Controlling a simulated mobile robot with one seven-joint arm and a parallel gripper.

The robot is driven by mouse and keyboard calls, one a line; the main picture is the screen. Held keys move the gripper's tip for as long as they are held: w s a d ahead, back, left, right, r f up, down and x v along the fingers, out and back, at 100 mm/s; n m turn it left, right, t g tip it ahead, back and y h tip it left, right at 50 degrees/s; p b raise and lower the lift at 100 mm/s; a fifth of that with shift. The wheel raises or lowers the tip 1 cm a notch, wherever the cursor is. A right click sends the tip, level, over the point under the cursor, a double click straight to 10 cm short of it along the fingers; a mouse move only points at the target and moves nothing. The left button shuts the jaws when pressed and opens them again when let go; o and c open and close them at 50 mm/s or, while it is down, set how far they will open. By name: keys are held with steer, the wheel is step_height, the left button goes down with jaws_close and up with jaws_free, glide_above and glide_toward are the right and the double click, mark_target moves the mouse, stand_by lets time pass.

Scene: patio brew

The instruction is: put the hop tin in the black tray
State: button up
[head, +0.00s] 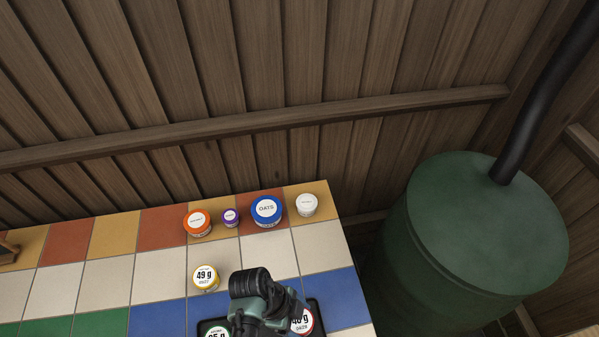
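The black tray (320,314) lies at the bottom edge of the head view, on the tiled counter, partly cut off and partly covered by my arm. A tin with a green rim (216,333) and a tin with a red rim (302,321) are in it, each with a weight on its lid. My gripper (266,314) is over the tray; its fingertips are hidden, so I cannot tell whether it is open or holds anything. No label that I can read says hop. A yellow-rimmed tin (205,278) marked 49 g stands behind the tray, to the left.
An orange tin (197,222), a small purple tin (231,217), a blue tin marked OATS (266,211) and a white tin (306,205) stand along the counter's back.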

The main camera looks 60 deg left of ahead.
steer(key=shift+f, duration=0.65)
steer(key=shift+f, duration=0.2)
steer(key=o, duration=1.2)
steer(key=shift+o, duration=0.2)
steer(key=shift+r, duration=0.15)
